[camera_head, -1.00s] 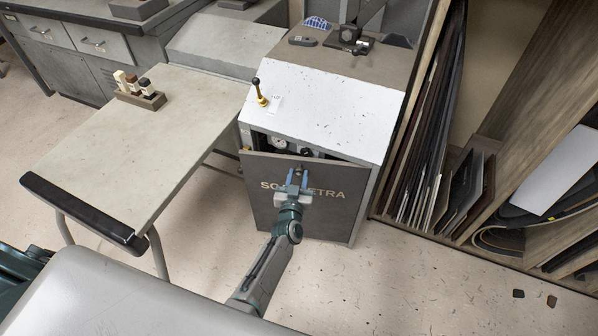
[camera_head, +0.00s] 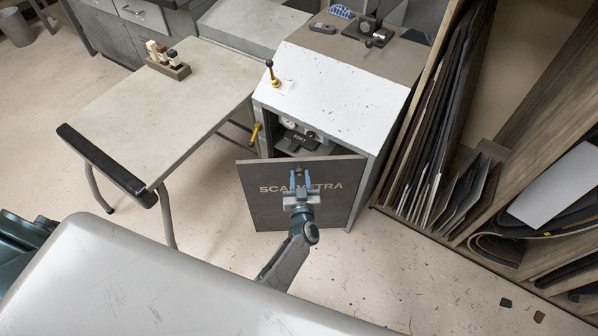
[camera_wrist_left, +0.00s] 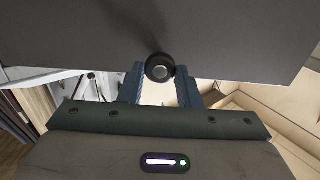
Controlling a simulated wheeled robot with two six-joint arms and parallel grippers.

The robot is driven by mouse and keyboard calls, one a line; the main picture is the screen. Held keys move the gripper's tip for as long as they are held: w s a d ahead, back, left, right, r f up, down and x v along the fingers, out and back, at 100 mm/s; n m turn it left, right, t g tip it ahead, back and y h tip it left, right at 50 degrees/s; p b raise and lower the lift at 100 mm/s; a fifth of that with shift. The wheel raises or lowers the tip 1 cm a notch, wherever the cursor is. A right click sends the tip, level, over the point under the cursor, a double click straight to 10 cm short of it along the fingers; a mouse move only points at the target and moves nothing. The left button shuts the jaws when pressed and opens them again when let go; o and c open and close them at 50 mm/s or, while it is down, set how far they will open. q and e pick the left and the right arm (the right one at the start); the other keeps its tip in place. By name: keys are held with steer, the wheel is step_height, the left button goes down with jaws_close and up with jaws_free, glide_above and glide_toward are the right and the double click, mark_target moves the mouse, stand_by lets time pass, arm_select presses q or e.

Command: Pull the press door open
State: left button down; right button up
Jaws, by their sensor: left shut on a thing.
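The press door (camera_head: 266,205) is a dark grey panel with pale lettering on the front of the white-topped press (camera_head: 335,85). It stands partly open, with its left side swung out and a dark gap above it showing gauges inside. My left gripper (camera_head: 299,178) is at the upper middle of the door. In the left wrist view its two fingers are shut around a round black knob (camera_wrist_left: 160,68) on the door panel (camera_wrist_left: 230,40). The gripper covers part of the lettering. My right gripper is not in view.
A pale worktable (camera_head: 150,100) with a black padded edge stands left of the press. A wooden rack (camera_head: 470,190) of sheets stands close on the right. Bare floor (camera_head: 205,215) lies between the table and the door. A yellow handle (camera_head: 255,132) sits at the press's left side.

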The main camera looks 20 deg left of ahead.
arm_select(q)
steer(key=shift+s+d+y, duration=0.3)
steer(key=shift+s, duration=0.05)
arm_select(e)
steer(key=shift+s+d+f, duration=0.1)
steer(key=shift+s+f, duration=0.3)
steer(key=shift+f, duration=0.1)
arm_select(q)
steer(key=c, duration=1.1)
jaws_free()
steer(key=shift+o, duration=0.2)
